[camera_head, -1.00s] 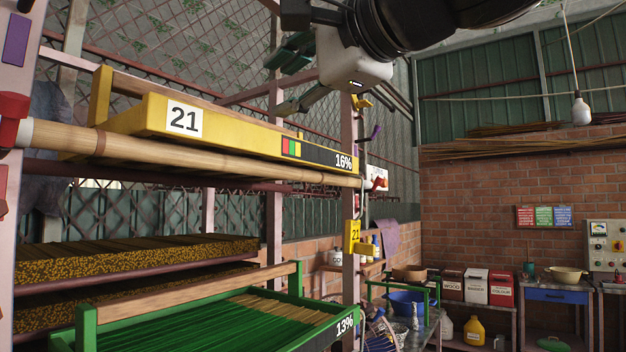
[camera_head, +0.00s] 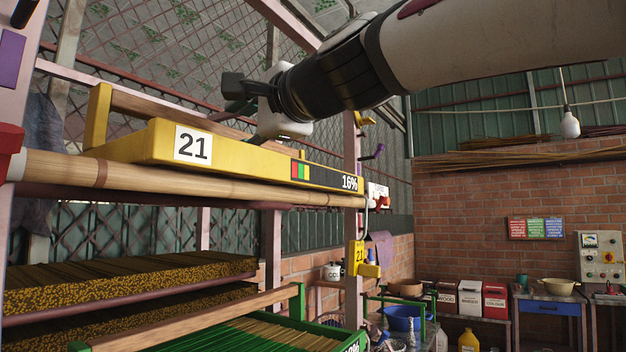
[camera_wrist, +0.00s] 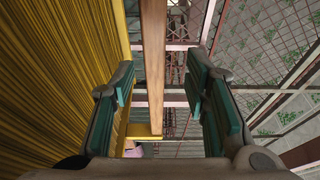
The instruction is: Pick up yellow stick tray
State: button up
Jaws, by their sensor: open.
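The yellow stick tray (camera_head: 130,143), labelled 21 and 16%, lies on the bamboo rail of the top rack level in the head view. A wooden bar (camera_head: 170,112) runs along its far side. My gripper (camera_head: 250,112) is above the tray near its middle; part of its fingers is hidden behind the tray. In the wrist view my open gripper (camera_wrist: 165,100) has its green-padded fingers on either side of the wooden bar (camera_wrist: 154,60), with nothing gripped. The tray's sticks (camera_wrist: 60,70) show at left in that view.
Below sit racks of dark sticks (camera_head: 120,280) and a green tray (camera_head: 240,335). The bamboo rail (camera_head: 180,183) and a pink post (camera_head: 353,220) border the tray. A blue-drawer table (camera_head: 550,307) stands at right.

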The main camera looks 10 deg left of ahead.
aim_at(232, 132)
jog(key=x, duration=0.3)
jog(key=p+x, duration=0.1)
jog(key=shift+a+f, duration=0.25)
jog(key=shift+a, duration=0.1)
grip_shut()
